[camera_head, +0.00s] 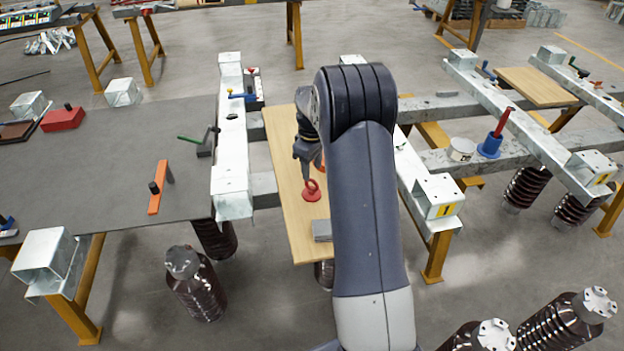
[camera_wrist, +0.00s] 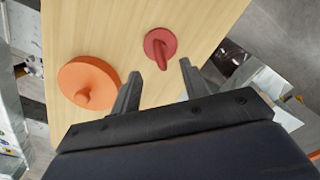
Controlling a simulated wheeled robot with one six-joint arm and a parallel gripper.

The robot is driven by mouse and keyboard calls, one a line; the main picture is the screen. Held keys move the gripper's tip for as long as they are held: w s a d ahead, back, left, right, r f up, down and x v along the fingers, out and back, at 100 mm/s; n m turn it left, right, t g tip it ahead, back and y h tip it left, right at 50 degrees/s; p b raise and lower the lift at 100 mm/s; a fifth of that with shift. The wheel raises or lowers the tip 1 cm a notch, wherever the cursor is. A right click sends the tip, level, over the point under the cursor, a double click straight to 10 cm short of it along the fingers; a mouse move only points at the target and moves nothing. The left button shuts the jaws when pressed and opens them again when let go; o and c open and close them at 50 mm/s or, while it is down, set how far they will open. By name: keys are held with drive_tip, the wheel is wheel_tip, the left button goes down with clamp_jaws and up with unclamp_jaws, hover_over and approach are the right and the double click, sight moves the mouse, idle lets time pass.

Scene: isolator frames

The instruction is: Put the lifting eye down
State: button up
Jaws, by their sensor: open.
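The lifting eye is a red ring on a round red base. It stands on the wooden board (camera_head: 285,165), near the board's middle, in the head view (camera_head: 311,190). In the wrist view the red lifting eye (camera_wrist: 160,46) stands upright on the board, just beyond my fingertips and between their lines. My gripper (camera_wrist: 160,82) is open and empty, with its two dark fingers apart.
An orange disc with a knob (camera_wrist: 88,83) lies on the board left of my gripper. A grey block (camera_head: 322,230) sits near the board's front edge. Galvanised beams (camera_head: 231,150) flank the board. A blue holder with a red handle (camera_head: 490,146) stands at right.

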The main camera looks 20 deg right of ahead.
sight(312, 181)
drive_tip(key=shift+r, duration=2.35)
drive_tip(key=shift+f, duration=0.1)
wheel_tip(312, 181, down, 12)
drive_tip(key=shift+r, duration=1.85)
drive_tip(key=shift+f, duration=0.1)
